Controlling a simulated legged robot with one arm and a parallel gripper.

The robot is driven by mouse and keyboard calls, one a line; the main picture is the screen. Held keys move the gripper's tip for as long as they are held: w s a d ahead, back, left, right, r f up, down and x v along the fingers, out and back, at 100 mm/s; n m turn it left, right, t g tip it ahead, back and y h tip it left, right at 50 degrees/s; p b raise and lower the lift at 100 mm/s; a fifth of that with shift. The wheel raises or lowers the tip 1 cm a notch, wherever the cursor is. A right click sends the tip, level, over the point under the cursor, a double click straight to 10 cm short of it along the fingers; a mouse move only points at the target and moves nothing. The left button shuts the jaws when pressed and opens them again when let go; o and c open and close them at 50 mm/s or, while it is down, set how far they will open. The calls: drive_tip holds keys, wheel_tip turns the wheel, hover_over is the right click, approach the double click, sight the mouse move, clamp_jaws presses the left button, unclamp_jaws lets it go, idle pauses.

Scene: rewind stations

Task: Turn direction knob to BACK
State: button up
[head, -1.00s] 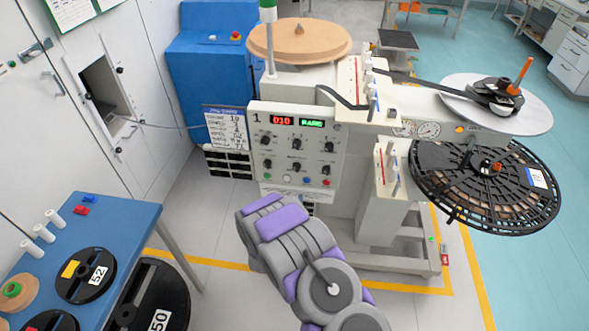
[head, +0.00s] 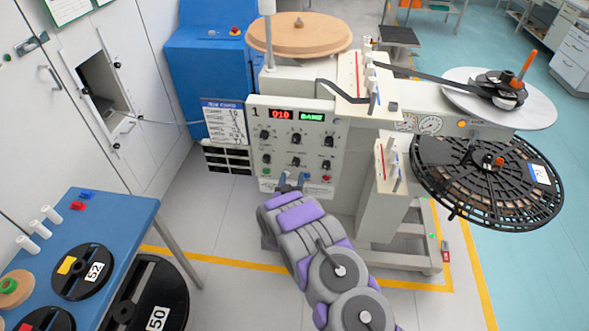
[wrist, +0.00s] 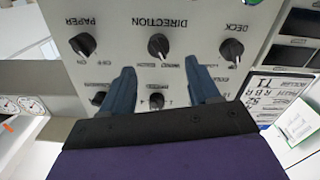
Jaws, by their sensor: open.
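The direction knob (wrist: 158,46) is a black knob in the middle of its row, with its label upside down in the wrist view. It is the lower middle knob (head: 296,162) on the white control panel (head: 254,148) in the head view. I cannot tell which setting its pointer marks. My gripper (wrist: 159,66) is open and empty, its blue-grey fingers apart on either side of the knob's column. In the head view my gripper (head: 291,180) is at the lower part of the panel, just below the knob. Contact is not visible.
The paper knob (wrist: 82,45) and deck knob (wrist: 231,50) flank the direction knob. Another knob (wrist: 156,100) lies between my fingers. A green button (head: 266,171) and red button (head: 326,178) sit low on the panel. A blue table (head: 120,215) stands at the left.

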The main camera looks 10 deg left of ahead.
sight(295, 165)
drive_tip(key=shift+w+d+b, duration=0.2)
drive_tip(key=shift+w+b, duration=0.45)
drive_tip(key=shift+w, duration=2.65)
drive_tip(key=shift+c, duration=0.2)
